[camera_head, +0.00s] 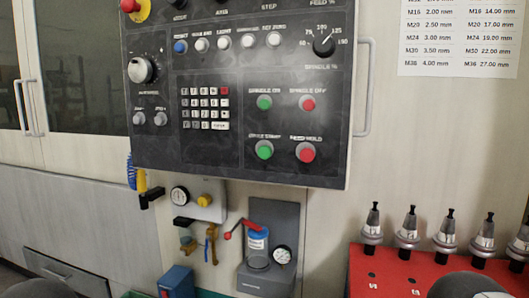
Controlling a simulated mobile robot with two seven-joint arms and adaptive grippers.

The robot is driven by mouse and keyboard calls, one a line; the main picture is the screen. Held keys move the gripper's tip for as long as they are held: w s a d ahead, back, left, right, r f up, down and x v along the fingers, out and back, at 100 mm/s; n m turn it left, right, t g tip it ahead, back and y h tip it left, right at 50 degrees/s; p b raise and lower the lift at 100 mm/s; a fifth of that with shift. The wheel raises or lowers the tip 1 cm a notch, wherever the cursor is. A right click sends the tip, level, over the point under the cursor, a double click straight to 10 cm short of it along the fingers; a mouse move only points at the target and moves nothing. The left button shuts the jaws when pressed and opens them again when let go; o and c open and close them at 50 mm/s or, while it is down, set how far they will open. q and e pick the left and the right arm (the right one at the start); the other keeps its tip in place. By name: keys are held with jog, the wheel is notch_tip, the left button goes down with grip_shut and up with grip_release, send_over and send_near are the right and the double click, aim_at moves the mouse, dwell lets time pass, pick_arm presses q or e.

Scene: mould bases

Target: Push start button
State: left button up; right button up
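The dark control panel (215,140) hangs upright in the upper middle of the head view. The green start button (264,149) sits low on its right half; its label is blurred but seems to end in "START". A red hold button (305,152) is to its right. A green spindle-on button (264,102) and a red spindle-off button (307,103) are above. Nothing covers or touches the start button. Neither gripper's fingers show; only dark rounded parts, likely of my arms, appear at the bottom left and right edges.
A metal handle (364,88) runs along the panel's right edge. Below the panel are a gauge unit (198,200) and a grey filter unit (268,275) with a red lever. A red rack (385,278) with several tool holders stands at the lower right. The space before the panel looks clear.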

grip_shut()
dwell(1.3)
